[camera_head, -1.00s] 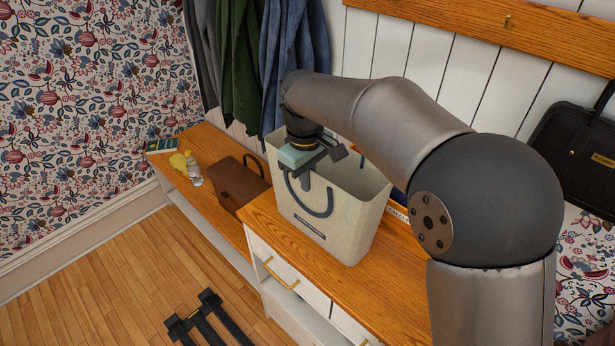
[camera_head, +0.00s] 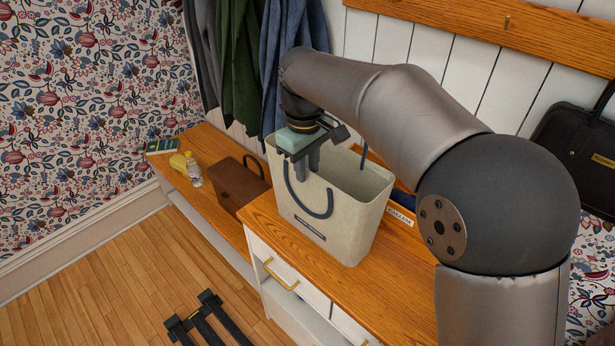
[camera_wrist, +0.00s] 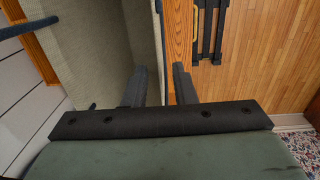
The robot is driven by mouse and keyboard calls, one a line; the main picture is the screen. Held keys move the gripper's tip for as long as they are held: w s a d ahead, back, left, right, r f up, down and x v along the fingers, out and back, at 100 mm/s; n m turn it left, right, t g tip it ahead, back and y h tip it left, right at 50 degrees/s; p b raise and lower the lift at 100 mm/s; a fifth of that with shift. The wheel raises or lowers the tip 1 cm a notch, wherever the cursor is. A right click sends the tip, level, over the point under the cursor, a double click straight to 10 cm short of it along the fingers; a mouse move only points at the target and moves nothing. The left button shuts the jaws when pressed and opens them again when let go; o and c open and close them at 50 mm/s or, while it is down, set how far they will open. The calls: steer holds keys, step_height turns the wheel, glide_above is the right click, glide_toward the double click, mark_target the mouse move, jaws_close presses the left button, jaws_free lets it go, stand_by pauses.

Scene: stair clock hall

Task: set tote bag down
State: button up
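The cream tote bag (camera_head: 345,225) stands upright on the wooden top of the white drawer cabinet (camera_head: 300,262). Its dark front handle (camera_head: 318,214) hangs down against the front face. My gripper (camera_head: 307,160) is at the bag's front rim, near its left part. In the wrist view my gripper (camera_wrist: 160,85) has its two dark fingers apart, with a gap between them. The bag's wall (camera_wrist: 145,35) runs toward that gap, and nothing is visibly clamped. The bag's lower inside is hidden.
A labelled tray (camera_head: 400,215) is beside the bag, partly hidden by my arm. A brown bag (camera_head: 238,185), a bottle (camera_head: 194,170) and a book (camera_head: 162,146) sit on the lower bench at left. Coats (camera_head: 290,60) hang behind. A black bag (camera_head: 580,150) is at right.

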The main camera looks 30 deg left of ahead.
step_height(320, 180, up, 8)
steer(key=shift+s, duration=0.2)
steer(key=shift+r, duration=0.1)
steer(key=w+d+f+m, duration=0.1)
steer(key=d+f+m, duration=0.15)
steer(key=d, duration=0.95)
steer(key=w+d+f+m, duration=0.15)
steer(key=d+m, duration=0.25)
steer(key=d, duration=0.7)
steer(key=s+d+f+m, duration=0.4)
steer(key=s+d, duration=0.4)
steer(key=d, duration=0.2)
steer(key=s+d+f+m, duration=0.5)
steer(key=s+d+f, duration=0.2)
steer(key=d, duration=0.4)
steer(key=shift+s+d, duration=0.25)
steer(key=shift+s, duration=0.1)
